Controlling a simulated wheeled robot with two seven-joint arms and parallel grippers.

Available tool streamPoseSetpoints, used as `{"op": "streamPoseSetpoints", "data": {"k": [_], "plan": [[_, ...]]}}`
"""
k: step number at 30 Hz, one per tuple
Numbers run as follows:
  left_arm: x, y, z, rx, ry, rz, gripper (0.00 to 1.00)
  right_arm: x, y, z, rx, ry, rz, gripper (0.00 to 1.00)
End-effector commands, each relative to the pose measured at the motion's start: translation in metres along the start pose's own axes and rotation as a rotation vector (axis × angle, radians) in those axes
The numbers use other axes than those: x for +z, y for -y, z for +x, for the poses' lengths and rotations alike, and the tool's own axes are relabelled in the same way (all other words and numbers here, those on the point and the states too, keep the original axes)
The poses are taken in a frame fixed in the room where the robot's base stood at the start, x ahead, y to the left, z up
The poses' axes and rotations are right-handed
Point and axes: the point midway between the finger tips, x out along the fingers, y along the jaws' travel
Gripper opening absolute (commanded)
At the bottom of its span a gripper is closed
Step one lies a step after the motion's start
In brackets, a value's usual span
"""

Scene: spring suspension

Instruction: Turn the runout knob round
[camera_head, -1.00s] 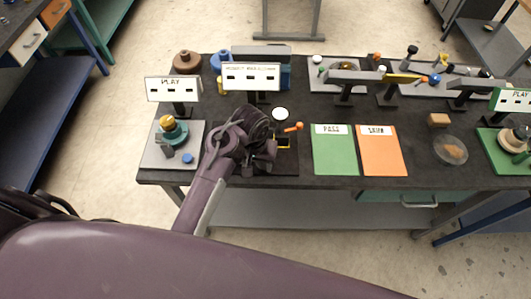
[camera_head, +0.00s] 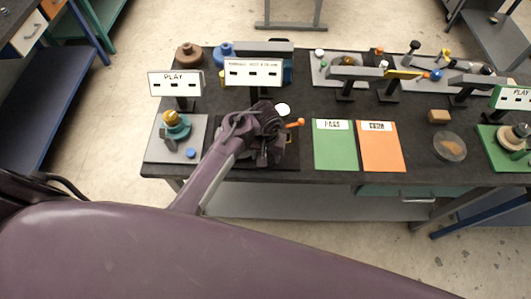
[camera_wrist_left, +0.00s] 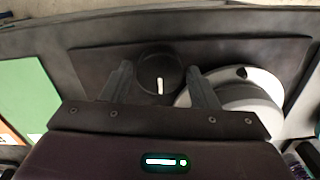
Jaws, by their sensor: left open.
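A round black knob (camera_wrist_left: 158,72) with a white pointer line sits on a dark plate in the left wrist view. The pointer lies roughly along the picture's vertical. My left gripper (camera_wrist_left: 160,82) is open, with one finger on each side of the knob; I cannot tell whether they touch it. A pale grey round part (camera_wrist_left: 238,92) lies beside the right finger and partly behind it. In the head view my left gripper (camera_head: 268,140) is over the dark plate of the middle station and hides the knob. My right gripper is not in view.
A white sign (camera_head: 253,74) stands behind the gripper. An orange-tipped lever (camera_head: 295,124) is close at its right. A station with a teal and yellow part (camera_head: 175,124) is at the left. Green (camera_head: 335,148) and orange (camera_head: 381,148) mats lie at the right.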

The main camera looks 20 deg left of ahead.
Motion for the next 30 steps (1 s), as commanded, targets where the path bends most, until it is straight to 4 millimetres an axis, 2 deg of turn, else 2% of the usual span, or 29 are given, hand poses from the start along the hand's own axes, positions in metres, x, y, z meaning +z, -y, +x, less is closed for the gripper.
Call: {"op": "streamPoseSetpoints", "data": {"k": [5,12,13,23,30], "plan": [[0.0,-0.0002,0.0002,0.0,0.0,0.0,0.54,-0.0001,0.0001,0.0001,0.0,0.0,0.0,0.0],[0.0,-0.0003,0.0,0.0,0.0,0.001,0.24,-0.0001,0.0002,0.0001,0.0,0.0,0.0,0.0],[0.0,-0.0003,0.0,0.001,0.0,0.001,0.22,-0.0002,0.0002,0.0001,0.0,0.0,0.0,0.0],[-0.0001,-0.0002,0.0,0.001,-0.001,0.055,0.22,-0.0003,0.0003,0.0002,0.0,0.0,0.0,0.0],[-0.0002,0.0,0.0,0.001,-0.001,0.21,0.22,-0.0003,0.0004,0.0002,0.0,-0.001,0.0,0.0]]}}
